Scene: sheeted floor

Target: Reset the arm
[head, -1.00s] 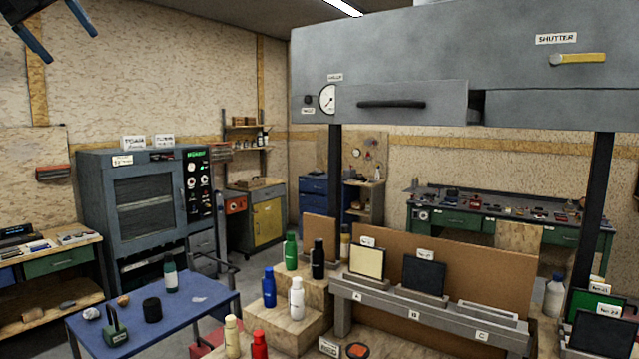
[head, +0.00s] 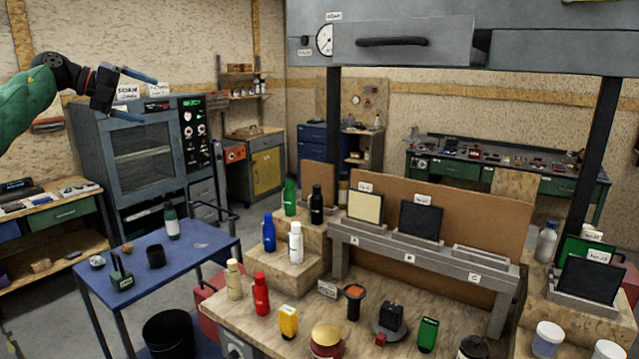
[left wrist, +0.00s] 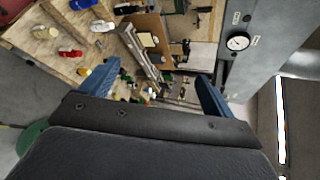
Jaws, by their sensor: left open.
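My left gripper (head: 128,90) is raised at the upper left of the head view, on a green and black arm, in front of the grey oven cabinet (head: 128,155). Its blue fingers are apart with nothing between them. In the left wrist view the two blue fingers (left wrist: 160,88) stand wide at either side, with the workbench and its bottles beyond them, well away. My right gripper does not show in either view.
A wooden workbench (head: 225,312) holds several bottles, including a red one (head: 260,294). A slotted rack (head: 432,257) stands behind, below a grey hood (head: 560,60) on dark posts. A blue table (head: 205,240) stands at left, with a black bin (head: 168,335) beside it.

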